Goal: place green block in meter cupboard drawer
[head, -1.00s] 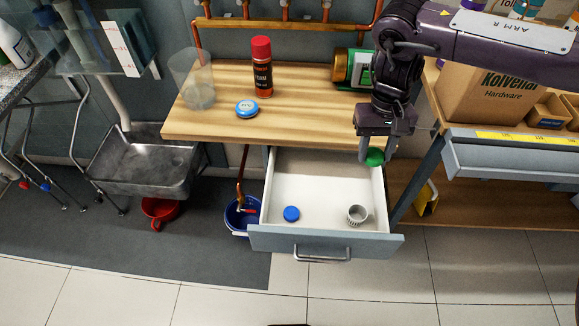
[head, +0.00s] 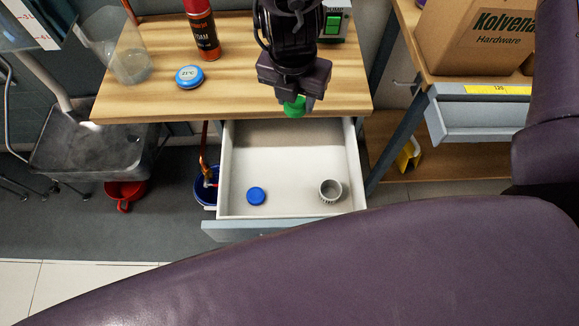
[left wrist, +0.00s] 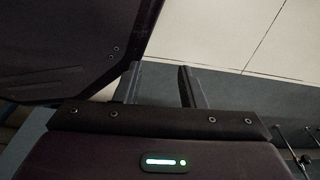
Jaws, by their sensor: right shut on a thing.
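The green block (head: 295,107) is held in my right gripper (head: 293,101), which is shut on it. In the head view it hangs near the front edge of the wooden worktop, at the back of the open drawer (head: 234,165). The drawer is white inside with a grey front and holds a blue cap (head: 256,196) and a grey-white ribbed ring (head: 330,190). My left gripper (left wrist: 160,85) shows in the left wrist view with its two fingers apart and nothing between them.
On the worktop (head: 150,95) stand a clear beaker (head: 125,60), a red and black spray can (head: 201,30) and a blue round gauge (head: 189,76). A cardboard box (head: 480,40) is on the right bench. My purple arm covers the lower right.

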